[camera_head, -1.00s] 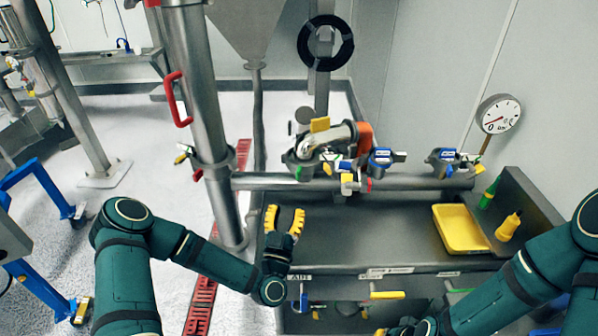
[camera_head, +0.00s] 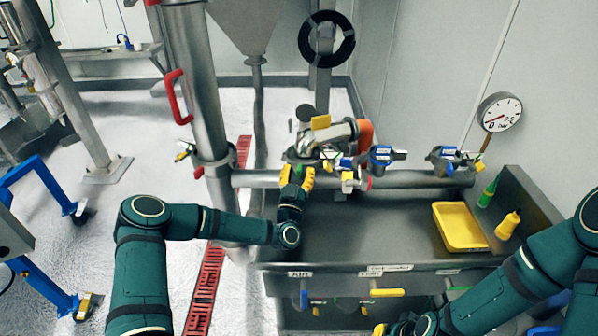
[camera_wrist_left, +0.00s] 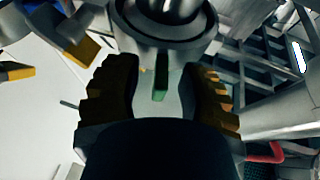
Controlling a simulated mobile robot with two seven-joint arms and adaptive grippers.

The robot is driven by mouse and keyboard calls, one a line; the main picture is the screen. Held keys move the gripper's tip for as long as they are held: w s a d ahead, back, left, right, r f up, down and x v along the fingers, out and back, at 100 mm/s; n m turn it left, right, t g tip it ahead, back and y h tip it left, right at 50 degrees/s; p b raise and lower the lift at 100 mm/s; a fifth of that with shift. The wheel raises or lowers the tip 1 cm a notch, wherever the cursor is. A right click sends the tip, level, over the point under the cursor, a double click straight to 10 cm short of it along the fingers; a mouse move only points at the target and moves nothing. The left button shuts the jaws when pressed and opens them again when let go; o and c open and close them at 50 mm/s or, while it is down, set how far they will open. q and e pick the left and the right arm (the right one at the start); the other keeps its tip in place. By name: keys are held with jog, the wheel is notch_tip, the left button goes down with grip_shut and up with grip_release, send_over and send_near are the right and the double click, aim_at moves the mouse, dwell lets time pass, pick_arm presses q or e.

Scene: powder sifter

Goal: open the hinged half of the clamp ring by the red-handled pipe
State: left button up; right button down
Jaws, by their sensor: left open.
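The pipe (camera_head: 199,75) with the red handle (camera_head: 176,98) stands upright at left in the head view. To its right, a grey ring fitting (camera_head: 293,155) sits above the horizontal pipe; it appears to be the clamp ring. In the wrist view a round grey ring (camera_wrist_left: 165,40) is close ahead, with a green tab (camera_wrist_left: 161,78) below it. My left gripper (camera_head: 296,178) is open, just below the fitting. Its ridged fingers (camera_wrist_left: 160,95) stand on either side of the green tab, without visible contact. My right gripper (camera_head: 392,329) is barely visible at the bottom edge.
Blue-and-yellow clamps (camera_head: 382,157) and an orange-red part (camera_head: 365,132) lie right of the fitting. The horizontal pipe (camera_head: 410,180) crosses above the dark bench (camera_head: 370,230). A yellow tray (camera_head: 460,227) and bottles stand at right. The bench middle is clear.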

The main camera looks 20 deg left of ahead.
pick_arm(q)
jog(key=shift+o, duration=0.2)
grip_shut()
